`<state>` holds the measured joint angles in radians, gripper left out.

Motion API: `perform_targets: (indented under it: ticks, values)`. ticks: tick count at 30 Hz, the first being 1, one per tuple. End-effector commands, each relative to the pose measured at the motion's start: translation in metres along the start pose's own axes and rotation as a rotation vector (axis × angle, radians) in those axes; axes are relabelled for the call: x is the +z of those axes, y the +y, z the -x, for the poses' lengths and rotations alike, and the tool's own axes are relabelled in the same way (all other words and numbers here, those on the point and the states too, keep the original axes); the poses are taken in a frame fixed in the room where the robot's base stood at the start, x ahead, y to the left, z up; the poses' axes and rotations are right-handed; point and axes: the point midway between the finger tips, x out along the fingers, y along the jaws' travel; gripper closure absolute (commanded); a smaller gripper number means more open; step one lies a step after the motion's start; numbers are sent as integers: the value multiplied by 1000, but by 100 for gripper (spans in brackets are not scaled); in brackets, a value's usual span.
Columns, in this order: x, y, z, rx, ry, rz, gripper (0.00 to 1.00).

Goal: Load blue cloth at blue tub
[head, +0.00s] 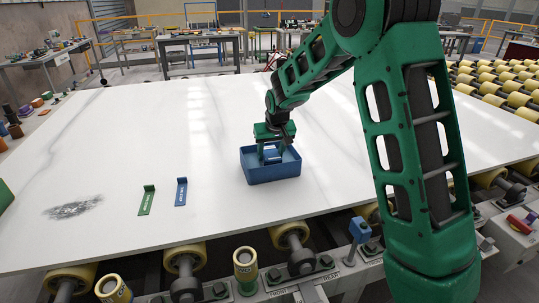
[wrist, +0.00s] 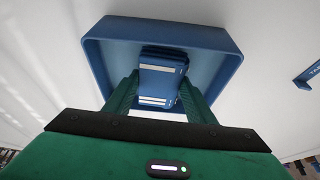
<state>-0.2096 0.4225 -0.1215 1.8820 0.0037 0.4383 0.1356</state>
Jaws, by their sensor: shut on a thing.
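The blue tub (head: 272,176) stands on the white stone slab, right of its middle in the head view. It also shows in the wrist view (wrist: 112,40), its walls around my fingers. My gripper (head: 271,150) points down into the tub. In the wrist view its green fingers (wrist: 158,95) are shut on the folded blue cloth (wrist: 162,75), which has pale stripes. The cloth is inside the tub's outline. I cannot tell whether it touches the tub floor.
A green marker (head: 147,200) and a blue marker (head: 181,192) stand on the slab (head: 110,130) left of the tub. A dark smudge (head: 73,208) lies farther left. Yellow rollers (head: 290,236) run along the front edge. The slab behind the tub is clear.

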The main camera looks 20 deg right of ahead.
Motion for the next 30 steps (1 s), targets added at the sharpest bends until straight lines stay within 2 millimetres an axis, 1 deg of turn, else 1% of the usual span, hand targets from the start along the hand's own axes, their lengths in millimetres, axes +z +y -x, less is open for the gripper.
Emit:
perform_targets:
  ticks: [30]
  values:
    - [3, 1, -8, 1, -1, -1, 68]
